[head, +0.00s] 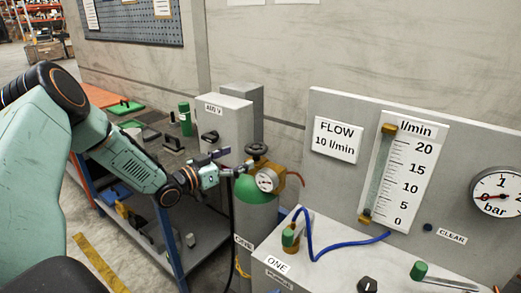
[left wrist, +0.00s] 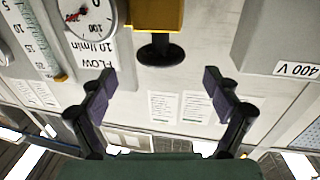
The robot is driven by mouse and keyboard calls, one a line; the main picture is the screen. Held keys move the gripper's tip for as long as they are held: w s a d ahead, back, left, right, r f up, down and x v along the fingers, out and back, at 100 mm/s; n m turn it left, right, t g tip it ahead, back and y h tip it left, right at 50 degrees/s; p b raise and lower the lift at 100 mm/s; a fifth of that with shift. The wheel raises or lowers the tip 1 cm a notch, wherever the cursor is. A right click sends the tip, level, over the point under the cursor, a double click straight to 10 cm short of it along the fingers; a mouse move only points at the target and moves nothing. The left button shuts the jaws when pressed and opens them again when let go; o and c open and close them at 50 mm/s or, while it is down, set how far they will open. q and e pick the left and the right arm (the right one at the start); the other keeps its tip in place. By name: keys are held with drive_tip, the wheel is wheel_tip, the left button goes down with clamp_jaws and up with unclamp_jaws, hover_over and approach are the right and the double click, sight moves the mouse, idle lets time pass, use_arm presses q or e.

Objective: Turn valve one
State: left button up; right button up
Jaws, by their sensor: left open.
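A black round handwheel (head: 257,149) tops the brass valve on a gas cylinder with a green shoulder (head: 256,189). A round gauge (head: 266,181) is fitted beside it. In the left wrist view, which is upside down, the black handwheel (left wrist: 160,48) hangs from its yellow brass body (left wrist: 158,15). My left gripper (head: 231,162) is just left of the handwheel. Its fingers are spread (left wrist: 160,82) with nothing between them; the handwheel lies beyond their tips. My right gripper is not in view.
A grey box (head: 226,122) stands behind the cylinder. A panel holds the FLOW 10 l/min sign (head: 336,140), the flow tube scale (head: 405,165) and a bar gauge (head: 497,193). A blue hose (head: 340,245) crosses the bench. A cluttered cart (head: 150,185) stands under my left arm.

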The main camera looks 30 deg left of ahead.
sight(256, 149)
use_arm(q)
drive_tip(key=b+x, duration=0.1)
drive_tip(key=x, duration=0.5)
drive_tip(key=shift+w+f, duration=0.2)
drive_tip(key=shift+w+d+r, duration=0.1)
drive_tip(key=shift+w+d, duration=0.05)
drive_tip(key=shift+w, duration=0.4)
drive_tip(key=shift+c, duration=0.2)
drive_tip(key=c, duration=1.1)
